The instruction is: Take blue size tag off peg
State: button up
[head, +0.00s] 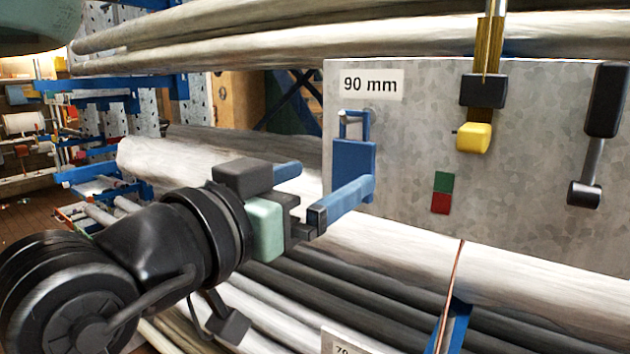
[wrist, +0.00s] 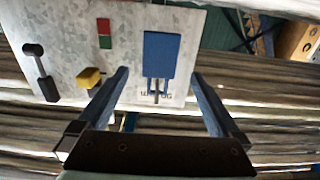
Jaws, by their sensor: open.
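The blue size tag (head: 342,162) hangs upright on the grey metal panel, under the "90 mm" label (head: 371,85). Its narrow loop (head: 352,122) is at the top, around the peg as far as I can see. My gripper (head: 335,175) is open and empty, with blue fingers, left of and in front of the tag. One finger overlaps the tag's lower part in the head view. In the wrist view, upside down, the tag (wrist: 162,55) shows between and beyond my fingertips (wrist: 160,73). I cannot tell whether either finger touches it.
On the panel (head: 520,170), right of the tag, are a yellow block (head: 474,137), a green and red sticker (head: 441,193) and a black-handled lever (head: 600,110). Long pale pipes (head: 420,245) run below and above. A thin copper-coloured line (head: 452,290) hangs below the panel.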

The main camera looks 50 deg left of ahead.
jog(key=shift+x, duration=3.65)
jog(key=c, duration=1.4)
jog(key=shift+r+p, duration=0.85)
jog(key=shift+p, duration=0.1)
jog(key=shift+s, duration=0.1)
send_near(352, 153)
jog(key=shift+w+a, duration=0.1)
jog(key=shift+w, duration=0.4)
